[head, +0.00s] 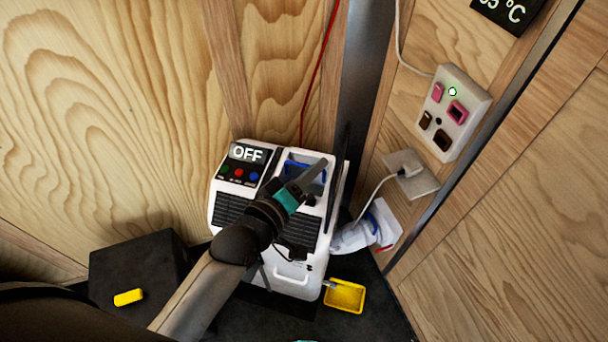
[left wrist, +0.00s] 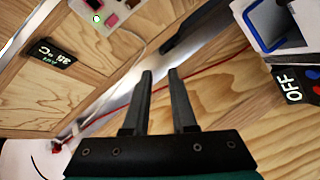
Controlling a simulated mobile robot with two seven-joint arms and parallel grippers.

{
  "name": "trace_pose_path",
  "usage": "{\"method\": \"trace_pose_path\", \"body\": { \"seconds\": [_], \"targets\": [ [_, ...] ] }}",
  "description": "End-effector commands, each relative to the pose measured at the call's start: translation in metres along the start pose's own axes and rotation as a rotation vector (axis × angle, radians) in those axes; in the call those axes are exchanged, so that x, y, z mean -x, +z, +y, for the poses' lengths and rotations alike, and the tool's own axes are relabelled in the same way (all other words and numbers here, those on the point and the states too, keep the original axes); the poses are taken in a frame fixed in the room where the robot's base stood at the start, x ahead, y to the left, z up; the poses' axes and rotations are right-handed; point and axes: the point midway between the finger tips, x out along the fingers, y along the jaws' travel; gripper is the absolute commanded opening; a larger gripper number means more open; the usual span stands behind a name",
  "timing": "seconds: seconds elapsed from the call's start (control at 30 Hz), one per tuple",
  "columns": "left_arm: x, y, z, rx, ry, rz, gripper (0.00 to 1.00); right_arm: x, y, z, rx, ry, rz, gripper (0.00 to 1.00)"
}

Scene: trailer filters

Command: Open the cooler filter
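The white cooler (head: 314,262) stands in the corner in the head view, with a lit OFF display on its left part. Its right part has an opening in the top with a blue piece (head: 292,167) inside. A thin dark panel (head: 341,165) stands upright along the opening's right side; a dark flap also shows in the left wrist view (left wrist: 196,27). My left gripper (head: 320,166) is above the opening, partly covering it. In the left wrist view its fingers (left wrist: 160,72) are apart with nothing between them. My right gripper does not show.
A pink-and-brown switch box (head: 464,90) and a plugged socket (head: 411,178) are on the right wall. A white hose or cloth (head: 352,238) and a yellow tray (head: 344,296) are beside the cooler. A black box (head: 140,268) with a yellow piece (head: 128,297) stands left.

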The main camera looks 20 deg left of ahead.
Motion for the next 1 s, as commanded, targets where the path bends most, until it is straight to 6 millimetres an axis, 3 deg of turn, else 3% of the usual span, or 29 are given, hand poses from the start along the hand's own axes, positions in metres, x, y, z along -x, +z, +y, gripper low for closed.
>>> {"method": "trace_pose_path", "body": {
  "seconds": [0.1,0.3,0.9,1.0],
  "targets": [
    [0.016,0.0,0.0,0.0,-0.001,-0.001,0.25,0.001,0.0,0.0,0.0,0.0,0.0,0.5],
    [0.029,-0.001,0.0,-0.001,0.001,0.001,0.25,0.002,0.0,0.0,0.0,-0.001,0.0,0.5],
    [0.03,0.0,0.0,-0.001,0.001,0.001,0.25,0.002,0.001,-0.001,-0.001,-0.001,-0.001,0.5],
    [0.029,0.005,-0.01,-0.013,-0.017,-0.007,0.25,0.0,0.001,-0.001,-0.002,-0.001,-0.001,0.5]
  ]
}}
